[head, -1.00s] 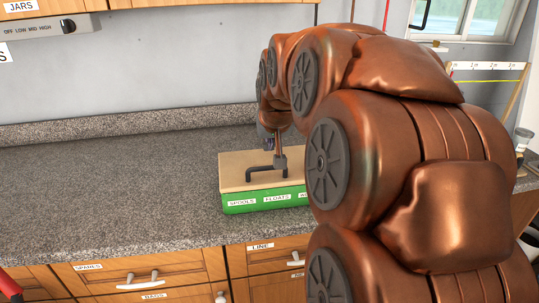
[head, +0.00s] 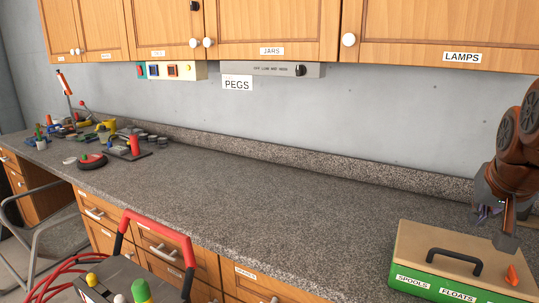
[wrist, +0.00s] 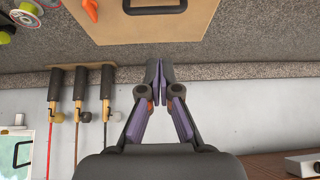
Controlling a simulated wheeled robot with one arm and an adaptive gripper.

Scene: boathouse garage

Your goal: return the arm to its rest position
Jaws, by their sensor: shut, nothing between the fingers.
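My copper-coloured arm (head: 515,135) shows at the right edge of the head view, bent, with its upper part out of frame. My gripper (head: 487,214) hangs by the back right of the green box, partly cut off from clear sight there. In the wrist view my gripper (wrist: 154,72) is shut, its purple-lined fingers together with nothing between them. The box (head: 415,245) has a tan lid, a black handle (head: 455,261) and an orange knob (head: 511,275). In the wrist view the lid (wrist: 205,25) is beyond the fingertips, apart from them.
The speckled counter (head: 240,190) is clear in the middle. Clutter, including a red canister (head: 135,145), stands at its far left. Wall cabinets (head: 270,30) hang above. A red-handled cart (head: 160,228) and a grey chair (head: 50,235) stand in front. Hanging tools (wrist: 80,90) show in the wrist view.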

